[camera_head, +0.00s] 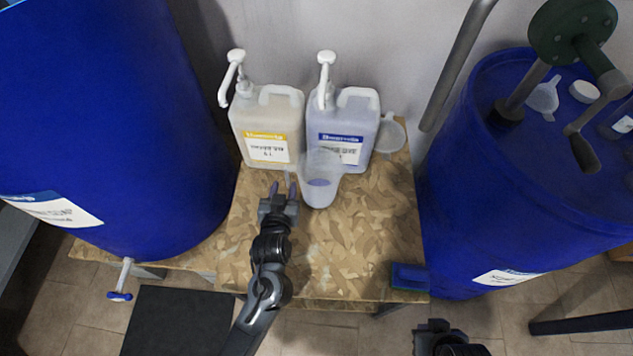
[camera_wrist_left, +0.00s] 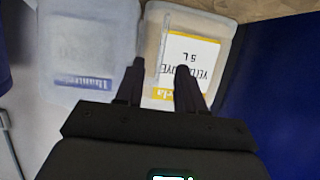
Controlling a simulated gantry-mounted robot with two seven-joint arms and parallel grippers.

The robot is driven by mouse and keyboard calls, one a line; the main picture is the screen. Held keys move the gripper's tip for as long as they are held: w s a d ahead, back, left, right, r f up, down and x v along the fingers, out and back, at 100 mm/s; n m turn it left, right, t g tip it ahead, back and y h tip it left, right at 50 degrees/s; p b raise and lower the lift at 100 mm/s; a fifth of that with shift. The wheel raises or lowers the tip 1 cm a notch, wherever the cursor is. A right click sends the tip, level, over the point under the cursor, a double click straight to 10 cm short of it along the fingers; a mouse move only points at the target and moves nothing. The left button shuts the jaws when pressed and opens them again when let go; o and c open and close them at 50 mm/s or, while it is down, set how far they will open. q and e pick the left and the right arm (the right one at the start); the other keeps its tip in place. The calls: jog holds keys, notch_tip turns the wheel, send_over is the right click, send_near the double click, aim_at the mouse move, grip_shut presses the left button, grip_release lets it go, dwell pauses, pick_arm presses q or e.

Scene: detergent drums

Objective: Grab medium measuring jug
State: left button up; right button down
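The measuring jug (camera_head: 322,176) is translucent with some bluish content.
A translucent vessel (camera_head: 389,136) is at the back right. Blue drums (camera_head: 110,120) (camera_head: 530,190) flank the table (camera_head: 350,240). A blue object (camera_head: 409,277) lies at its front right corner.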

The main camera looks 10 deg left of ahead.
aim_at(286, 179)
pick_arm(q)
jog(key=shift+w+f, duration=0.2)
jog(key=shift+w, duration=0.3)
jog(key=shift+w+a+f+b, duration=0.1)
jog(key=shift+w+f+b, duration=0.1)
jog(key=shift+b, duration=0.1)
jog(key=b+x, duration=0.2)
jog(key=x, duration=0.2)
jog(key=shift+w+a+b, duration=0.1)
jog(key=shift+w+b, duration=0.2)
jog(key=shift+w, duration=0.05)
jog(key=shift+s, duration=0.1)
